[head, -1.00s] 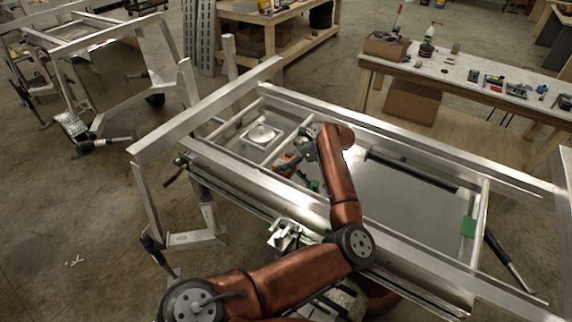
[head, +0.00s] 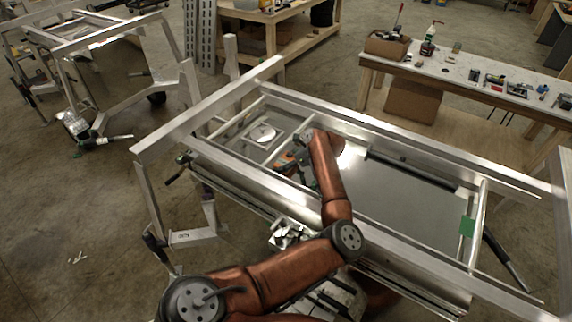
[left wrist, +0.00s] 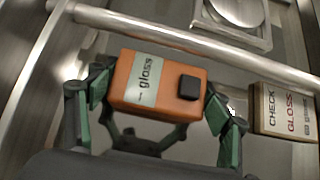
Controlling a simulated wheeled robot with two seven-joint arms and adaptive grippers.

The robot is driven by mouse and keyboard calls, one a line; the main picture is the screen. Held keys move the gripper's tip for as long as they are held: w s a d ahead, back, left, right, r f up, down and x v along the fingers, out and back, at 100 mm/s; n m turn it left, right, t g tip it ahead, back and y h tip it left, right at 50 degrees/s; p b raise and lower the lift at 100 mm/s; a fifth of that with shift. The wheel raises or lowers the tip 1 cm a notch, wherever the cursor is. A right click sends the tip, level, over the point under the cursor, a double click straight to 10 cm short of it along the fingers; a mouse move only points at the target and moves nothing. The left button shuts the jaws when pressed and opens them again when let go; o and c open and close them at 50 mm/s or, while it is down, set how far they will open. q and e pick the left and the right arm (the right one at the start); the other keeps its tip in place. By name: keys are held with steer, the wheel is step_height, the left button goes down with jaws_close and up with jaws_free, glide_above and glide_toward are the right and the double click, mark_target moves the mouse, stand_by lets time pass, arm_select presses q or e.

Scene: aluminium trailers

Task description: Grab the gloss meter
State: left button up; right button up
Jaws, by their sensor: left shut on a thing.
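The gloss meter (left wrist: 157,88) is an orange box with a pale label reading "gloss" and a black square button on top. In the left wrist view my left gripper (left wrist: 158,100) has its green-padded fingers on both sides of it, shut on it. In the head view my left arm reaches over the trailer frame, and the gripper (head: 296,162) is partly hidden by the arm. A bit of the orange meter (head: 284,166) shows beside it. My right gripper does not show clearly in either view.
A tan block marked "CHECK GLOSS" (left wrist: 285,112) sits right of the meter. A frame tube (left wrist: 190,42) runs behind it, with a round metal fitting (left wrist: 236,12) beyond. The aluminium trailer frame (head: 210,106) surrounds the arm. A workbench (head: 460,72) stands at back right.

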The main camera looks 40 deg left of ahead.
arm_select(q)
steer(key=c, duration=0.6)
steer(key=shift+r, duration=0.1)
steer(key=shift+c, duration=0.3)
steer(key=shift+r, duration=0.1)
